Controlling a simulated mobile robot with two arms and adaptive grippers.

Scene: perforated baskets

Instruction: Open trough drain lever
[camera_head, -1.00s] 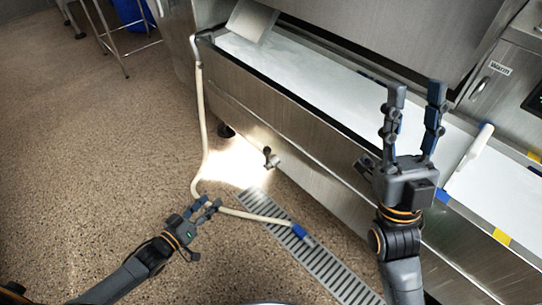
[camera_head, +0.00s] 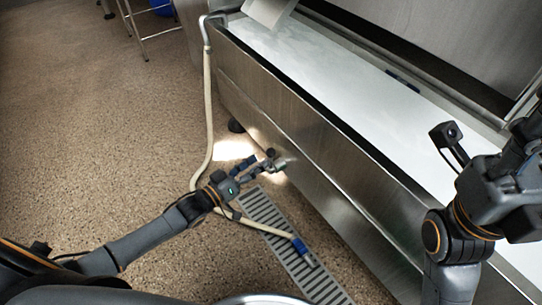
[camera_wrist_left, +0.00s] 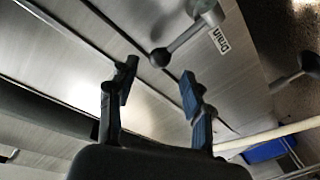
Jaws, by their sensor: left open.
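The trough (camera_head: 310,140) is a long steel basin with a pale interior. The drain lever (camera_wrist_left: 185,35) is a metal rod with a dark ball knob beside a "Drain" label (camera_wrist_left: 221,40) in the left wrist view. In the head view the drain fitting (camera_head: 280,164) sticks out low on the trough front. My left gripper (camera_head: 262,163) is open next to it. In the wrist view the left gripper's fingertips (camera_wrist_left: 158,76) are spread, with the knob beyond the gap between them and nothing held. My right gripper is at the right edge, its fingers cut off or hidden.
A beige hose (camera_head: 207,110) hangs from the trough's left end and runs along the floor to a blue nozzle (camera_head: 299,245). A floor grate (camera_head: 275,228) lies below the trough front.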

